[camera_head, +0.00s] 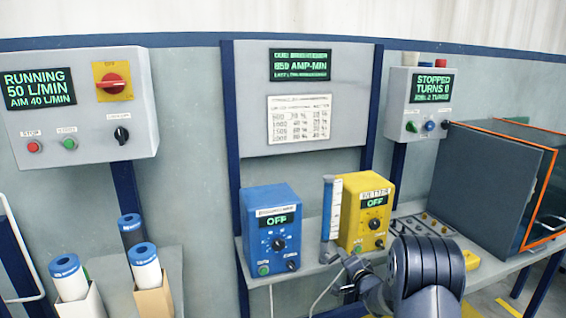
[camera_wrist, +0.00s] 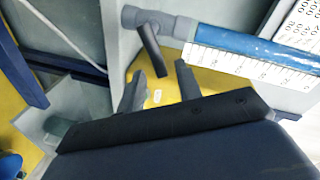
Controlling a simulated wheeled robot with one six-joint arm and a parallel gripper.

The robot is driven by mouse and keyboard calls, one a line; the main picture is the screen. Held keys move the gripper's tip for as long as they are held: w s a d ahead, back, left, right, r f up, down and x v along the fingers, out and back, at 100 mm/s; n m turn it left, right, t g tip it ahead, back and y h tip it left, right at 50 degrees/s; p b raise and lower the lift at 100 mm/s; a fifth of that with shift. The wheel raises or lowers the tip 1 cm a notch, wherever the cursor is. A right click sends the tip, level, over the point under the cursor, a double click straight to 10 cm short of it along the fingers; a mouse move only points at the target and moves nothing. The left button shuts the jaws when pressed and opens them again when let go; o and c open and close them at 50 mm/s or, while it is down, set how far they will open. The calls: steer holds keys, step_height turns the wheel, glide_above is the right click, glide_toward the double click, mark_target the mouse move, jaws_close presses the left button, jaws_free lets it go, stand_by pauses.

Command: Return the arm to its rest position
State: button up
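My arm rises from the bottom right in the head view, bent, with my gripper (camera_head: 350,275) low at the bench in front of the scaled tube. In the wrist view my gripper (camera_wrist: 158,78) has its two grey fingers apart, with a yellow surface between and behind them and nothing held. A dark lever (camera_wrist: 152,50) on a grey pipe fitting lies just beyond the fingertips; I cannot tell whether they touch it. The scaled tube (camera_head: 331,215) stands upright between the blue and yellow boxes, and shows blue and white in the wrist view (camera_wrist: 235,55).
A blue box (camera_head: 272,225) and a yellow box (camera_head: 365,210), both reading OFF, stand close to my gripper. A grey tank (camera_head: 490,185) is at the right. Wall panels read RUNNING 50 L/MIN (camera_head: 85,115) and STOPPED (camera_head: 415,105). Blue-capped white cylinders (camera_head: 145,268) stand at the left.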

steer(key=v, duration=0.7)
steer(key=x, duration=0.9)
steer(key=shift+w, duration=0.3)
steer(key=shift+w+a+f, duration=0.15)
steer(key=shift+w+f, duration=0.05)
steer(key=shift+w, duration=0.1)
steer(key=shift+s+a+r+n+b, duration=0.2)
steer(key=shift+r+n+b, duration=0.1)
steer(key=shift+n+b, duration=0.45)
steer(key=shift+r+n, duration=0.15)
steer(key=shift+n, duration=0.3)
steer(key=shift+r, duration=0.15)
